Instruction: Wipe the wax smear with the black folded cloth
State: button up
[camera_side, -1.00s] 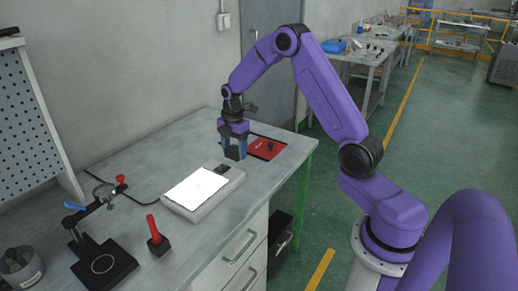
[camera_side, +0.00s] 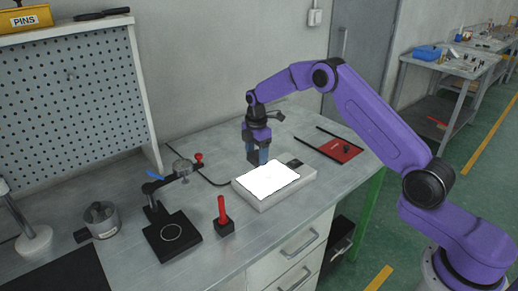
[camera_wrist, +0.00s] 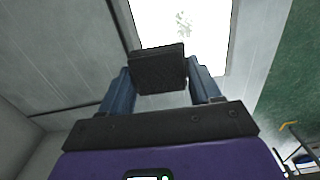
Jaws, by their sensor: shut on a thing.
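My gripper (camera_side: 256,156) points down behind the far long edge of the light box. It is shut on the black folded cloth (camera_wrist: 158,68), which sits between the two blue fingers in the wrist view. In the side view the cloth shows only as a dark patch at the fingertips. The wax smear (camera_wrist: 184,20) is a pale grey-green blotch on the bright white panel (camera_wrist: 208,40), ahead of the cloth in the wrist view. I cannot make the smear out clearly on the panel (camera_side: 266,181) in the side view. The cloth appears apart from the smear.
A red mat (camera_side: 340,151) lies right of the light box. A red-handled tool in a black block (camera_side: 224,226) and a black stand (camera_side: 173,237) with a clamp arm stand to the left. A metal pot (camera_side: 102,219) and pegboard (camera_side: 75,85) are farther left.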

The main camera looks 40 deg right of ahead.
aim_at(280, 181)
notch_tip(280, 181, down, 5)
jog(key=shift+f, duration=0.1)
jog(key=shift+s+f, duration=0.2)
jog(key=shift+f, duration=0.05)
jog(key=shift+s, duration=0.8)
jog(key=shift+c, duration=0.3)
jog(key=shift+s, duration=3.05)
jog(key=shift+w+d, duration=0.15)
jog(key=shift+d, duration=0.75)
jog(key=shift+w, duration=3.75)
jog(key=shift+w+d, duration=0.2)
jog(key=shift+d, duration=0.8)
jog(key=shift+s, duration=3.9)
jog(key=shift+r, duration=4.1)
jog(key=shift+w+a, duration=0.1)
